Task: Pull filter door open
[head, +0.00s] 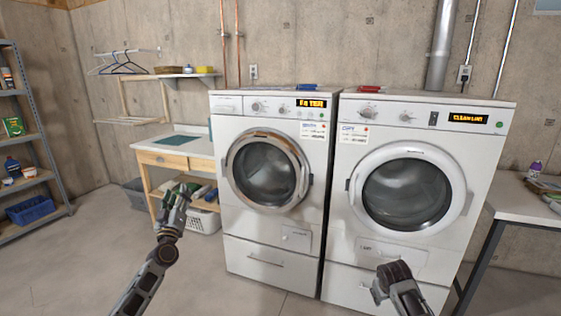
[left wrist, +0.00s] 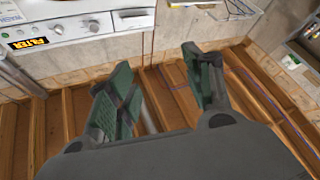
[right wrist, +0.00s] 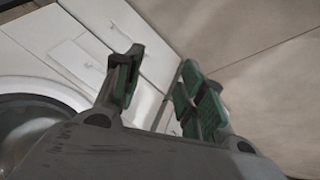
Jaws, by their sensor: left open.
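Two white front-loading machines stand side by side. The left machine (head: 268,222) has a small panel (head: 295,237) low on its right, and its display seems to read "FILTER". The right machine (head: 340,215) has a wider panel (head: 407,256) below its round door, and its display reads about "CLEAN LINT". Both panels look shut; which is the filter door is not certain. My left gripper (head: 184,190) is open and empty, left of the left machine. My right gripper (head: 376,288) is low in front of the right machine; its fingers (right wrist: 160,85) are apart and empty.
A wooden workbench (head: 165,158) with a white basket (head: 201,221) beneath stands left of the machines. A metal shelf rack (head: 42,130) is at the far left. A white table (head: 520,196) stands at the right. The floor in front is clear.

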